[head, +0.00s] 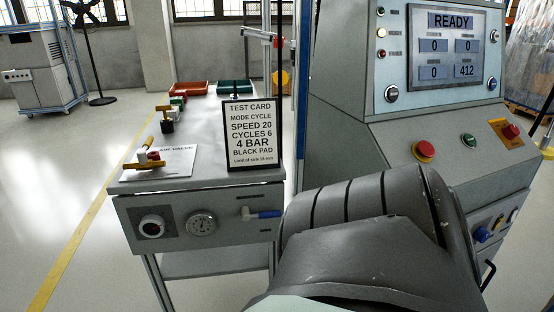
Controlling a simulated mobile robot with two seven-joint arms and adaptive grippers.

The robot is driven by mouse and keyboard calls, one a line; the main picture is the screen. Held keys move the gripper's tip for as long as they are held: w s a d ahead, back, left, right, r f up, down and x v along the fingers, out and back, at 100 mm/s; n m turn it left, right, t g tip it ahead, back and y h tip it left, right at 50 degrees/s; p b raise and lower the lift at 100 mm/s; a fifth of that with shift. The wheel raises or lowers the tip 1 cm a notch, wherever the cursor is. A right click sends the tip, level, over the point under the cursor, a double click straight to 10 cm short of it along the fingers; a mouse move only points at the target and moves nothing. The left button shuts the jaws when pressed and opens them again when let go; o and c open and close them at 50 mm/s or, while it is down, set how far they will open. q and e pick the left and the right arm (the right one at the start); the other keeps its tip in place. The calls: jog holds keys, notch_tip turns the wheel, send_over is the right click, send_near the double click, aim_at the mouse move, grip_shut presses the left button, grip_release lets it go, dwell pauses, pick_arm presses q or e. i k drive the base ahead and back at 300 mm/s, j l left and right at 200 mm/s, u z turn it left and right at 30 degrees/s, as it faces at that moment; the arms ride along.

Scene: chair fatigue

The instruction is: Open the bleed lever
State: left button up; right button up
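A lever with a blue handle (264,213) sits on the front panel of the grey bench (190,188), at the right end. Its handle lies about level and points right, with a pale metal fitting at its left end. A small label above it is too small to read, so I cannot confirm that this is the bleed lever. Neither of my grippers is in view. A large dark grey arm part of mine fills the lower middle and right, close to the blue handle in the picture.
A dial knob (151,226) and a gauge (201,224) share the panel. A yellow-handled valve (146,162) and a test card (252,134) stand on top. The control console (420,150), with red buttons and a READY screen, stands right.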

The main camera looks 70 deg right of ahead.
aim_at(264, 215)
jog(key=z, duration=2.05)
